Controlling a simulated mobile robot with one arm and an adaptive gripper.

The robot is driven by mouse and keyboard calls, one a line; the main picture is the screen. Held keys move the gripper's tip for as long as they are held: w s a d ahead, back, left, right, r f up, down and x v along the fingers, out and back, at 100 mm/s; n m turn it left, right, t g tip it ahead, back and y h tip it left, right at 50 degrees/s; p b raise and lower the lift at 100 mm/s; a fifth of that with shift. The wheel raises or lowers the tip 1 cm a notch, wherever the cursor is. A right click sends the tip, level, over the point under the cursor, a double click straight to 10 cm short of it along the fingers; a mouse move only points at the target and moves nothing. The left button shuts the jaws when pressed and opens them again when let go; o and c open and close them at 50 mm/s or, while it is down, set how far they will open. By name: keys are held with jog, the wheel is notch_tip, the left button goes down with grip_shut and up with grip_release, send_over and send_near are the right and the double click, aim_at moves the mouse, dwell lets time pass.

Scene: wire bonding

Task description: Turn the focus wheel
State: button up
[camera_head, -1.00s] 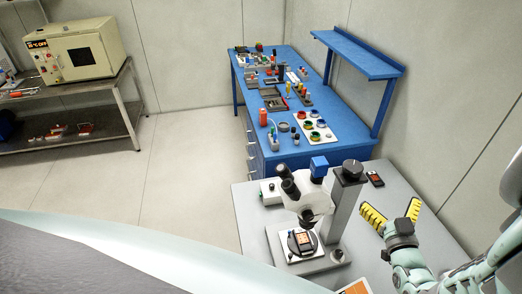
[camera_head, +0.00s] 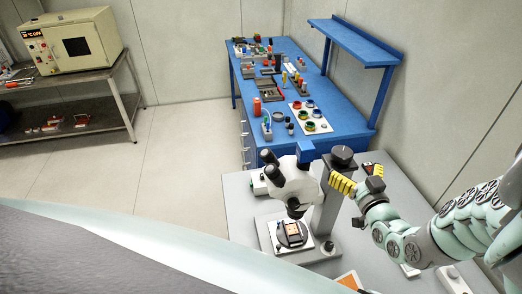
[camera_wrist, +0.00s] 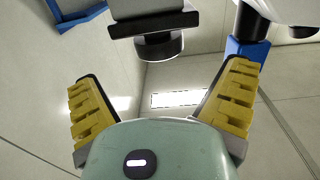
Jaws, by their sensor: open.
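The microscope (camera_head: 292,182) has a white head with dark eyepieces and a grey column (camera_head: 327,212). A dark round wheel (camera_head: 342,153) sits on top of the column, and I take it as the focus wheel. My gripper (camera_head: 350,178) is right beside the column's upper part, just below the wheel's height, with its yellow-padded fingers pointing left. In the wrist view, which looks upside down, the gripper (camera_wrist: 160,82) is open and empty. The dark wheel (camera_wrist: 160,45) shows ahead, between the lines of the fingers. No contact is visible.
A stage (camera_head: 290,236) with a small sample is under the head. The grey table (camera_head: 236,215) also bears a small white box (camera_head: 258,184) and a dark device (camera_head: 373,169) behind my gripper. A blue workbench (camera_head: 262,128) with many small parts stands behind.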

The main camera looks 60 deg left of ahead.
aim_at(346, 160)
jog(key=x, duration=0.4)
jog(key=shift+a+r+p, duration=0.1)
jog(key=shift+r+p, duration=0.05)
jog(key=shift+p, duration=0.15)
jog(key=shift+a, duration=0.3)
jog(key=shift+x, duration=1.05)
jog(key=shift+w+d, duration=0.1)
jog(key=c, duration=1.2)
